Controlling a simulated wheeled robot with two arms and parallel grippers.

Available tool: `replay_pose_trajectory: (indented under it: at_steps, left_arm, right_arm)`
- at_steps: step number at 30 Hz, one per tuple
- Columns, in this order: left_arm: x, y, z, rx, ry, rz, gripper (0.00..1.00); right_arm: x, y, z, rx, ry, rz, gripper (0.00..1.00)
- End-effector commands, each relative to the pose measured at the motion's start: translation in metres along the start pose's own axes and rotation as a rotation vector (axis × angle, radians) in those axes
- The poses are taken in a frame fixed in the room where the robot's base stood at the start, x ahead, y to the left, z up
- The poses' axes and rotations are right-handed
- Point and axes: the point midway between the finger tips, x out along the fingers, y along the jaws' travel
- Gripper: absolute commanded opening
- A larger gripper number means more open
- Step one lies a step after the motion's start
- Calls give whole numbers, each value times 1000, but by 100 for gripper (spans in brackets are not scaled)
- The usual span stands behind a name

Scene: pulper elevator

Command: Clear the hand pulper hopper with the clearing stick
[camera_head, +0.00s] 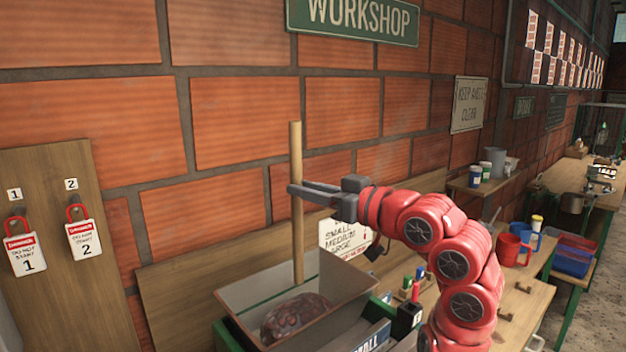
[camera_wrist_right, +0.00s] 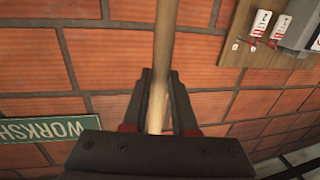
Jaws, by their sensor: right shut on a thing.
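The clearing stick (camera_head: 297,230) is a long plain wooden rod, held nearly upright. My right gripper (camera_head: 300,190) is shut on it around the middle of its length. The stick also shows between the fingers in the right wrist view (camera_wrist_right: 163,60). The hopper (camera_head: 355,292) is an open grey tray-like bin on the green pulper. A dark reddish mass (camera_head: 296,318) lies inside it. The stick's lower end is at the hopper's back part, above or beside the mass; I cannot tell whether it touches anything. My left gripper is not in view.
A brick wall (camera_head: 240,120) stands close behind the hopper. Two red padlocks with tags hang on a board (camera_head: 45,170) at the left. A wooden bench (camera_head: 525,300) with red and blue mugs (camera_head: 510,250) lies to the right. Small bottles stand beside the hopper.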

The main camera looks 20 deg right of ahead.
Motion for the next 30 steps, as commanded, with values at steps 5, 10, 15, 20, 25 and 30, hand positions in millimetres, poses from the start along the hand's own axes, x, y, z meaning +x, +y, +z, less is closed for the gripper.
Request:
replay_pose_trajectory:
  at_steps: [5, 10, 15, 20, 25, 30]
  left_arm:
    - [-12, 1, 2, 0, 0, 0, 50]
    - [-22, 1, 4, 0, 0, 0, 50]
    - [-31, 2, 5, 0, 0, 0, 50]
    - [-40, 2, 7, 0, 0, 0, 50]
    - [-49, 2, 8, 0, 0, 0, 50]
    - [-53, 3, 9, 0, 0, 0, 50]
  right_arm:
    - [0, 0, 20, 1, 0, -1, 0]
    - [0, 0, 35, 4, -1, -2, 0]
    - [1, 0, 50, 4, -1, -2, 0]
    - [0, 0, 64, 2, -1, -2, 0]
    - [0, 0, 78, 2, 0, -2, 0]
    - [0, 0, 85, 2, 0, -2, 0]
